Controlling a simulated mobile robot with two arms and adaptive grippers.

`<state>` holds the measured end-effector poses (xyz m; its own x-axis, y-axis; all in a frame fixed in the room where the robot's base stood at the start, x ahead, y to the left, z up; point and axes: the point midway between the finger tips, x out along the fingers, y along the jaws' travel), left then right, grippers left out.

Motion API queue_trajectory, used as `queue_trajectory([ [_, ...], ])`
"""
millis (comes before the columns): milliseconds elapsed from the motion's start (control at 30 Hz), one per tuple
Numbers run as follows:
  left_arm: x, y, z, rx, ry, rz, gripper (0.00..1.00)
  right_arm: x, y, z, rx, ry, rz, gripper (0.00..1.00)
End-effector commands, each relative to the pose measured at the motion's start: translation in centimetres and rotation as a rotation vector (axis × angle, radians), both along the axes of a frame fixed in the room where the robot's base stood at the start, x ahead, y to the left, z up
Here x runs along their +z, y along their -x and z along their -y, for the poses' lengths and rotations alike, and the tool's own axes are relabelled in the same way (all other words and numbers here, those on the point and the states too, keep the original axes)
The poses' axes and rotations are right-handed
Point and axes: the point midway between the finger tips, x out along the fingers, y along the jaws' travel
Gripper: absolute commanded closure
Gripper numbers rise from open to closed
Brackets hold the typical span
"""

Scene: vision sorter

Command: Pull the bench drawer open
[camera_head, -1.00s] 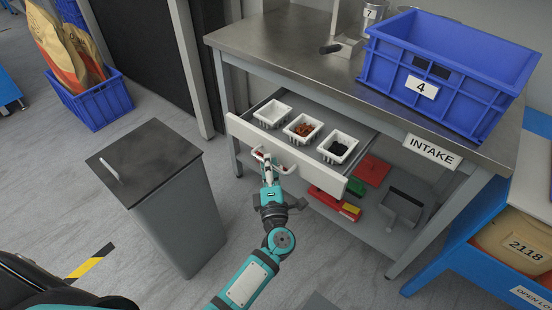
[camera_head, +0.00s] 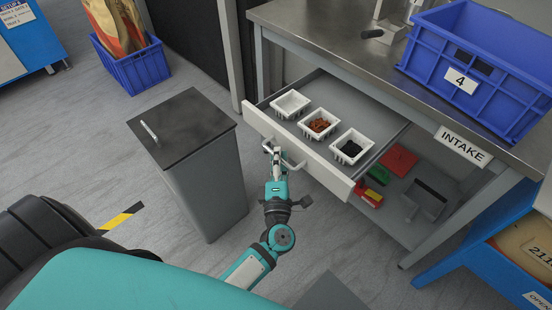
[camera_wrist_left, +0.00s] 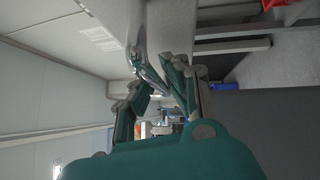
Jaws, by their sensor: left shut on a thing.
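The bench drawer (camera_head: 325,175) stands well out from under the bench top, its pale front towards me. It holds a white tray that looks empty (camera_head: 290,104), a tray of reddish-brown pieces (camera_head: 318,124) and a tray of black pieces (camera_head: 352,146). The bow-shaped handle (camera_head: 296,165) is on the drawer front. My left gripper (camera_head: 275,158) is shut on this handle near its left end. The left wrist view shows the gripper's fingers (camera_wrist_left: 160,80) close up, and what they hold is partly hidden there. My right gripper is out of view.
A grey bin with a dark lid (camera_head: 182,128) stands left of the drawer. A blue crate marked 4 (camera_head: 455,100) is on the bench top (camera_head: 310,32). Red, green and yellow things lie on the shelf below. Grey floor is open between bin and drawer.

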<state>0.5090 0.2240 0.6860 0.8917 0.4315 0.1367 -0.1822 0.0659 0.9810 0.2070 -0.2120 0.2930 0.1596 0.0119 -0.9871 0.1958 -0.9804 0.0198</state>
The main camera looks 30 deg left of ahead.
Motion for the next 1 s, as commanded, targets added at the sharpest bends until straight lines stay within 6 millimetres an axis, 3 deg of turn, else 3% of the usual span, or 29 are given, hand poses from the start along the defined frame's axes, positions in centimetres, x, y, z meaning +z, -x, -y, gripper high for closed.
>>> queue_trajectory([
  [33,0.6,-0.1,-0.1,0.005,-0.007,0.012,0.87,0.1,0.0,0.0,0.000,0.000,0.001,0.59],
  [200,0.4,-0.1,0.1,0.001,-0.004,0.007,0.66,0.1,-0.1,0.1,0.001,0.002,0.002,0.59],
  [567,-0.1,0.6,0.5,-0.003,0.001,0.000,0.66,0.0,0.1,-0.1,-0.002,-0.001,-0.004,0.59],
  [1000,-1.2,8.1,4.4,0.000,0.001,0.000,0.66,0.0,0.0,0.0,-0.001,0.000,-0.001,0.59],
])
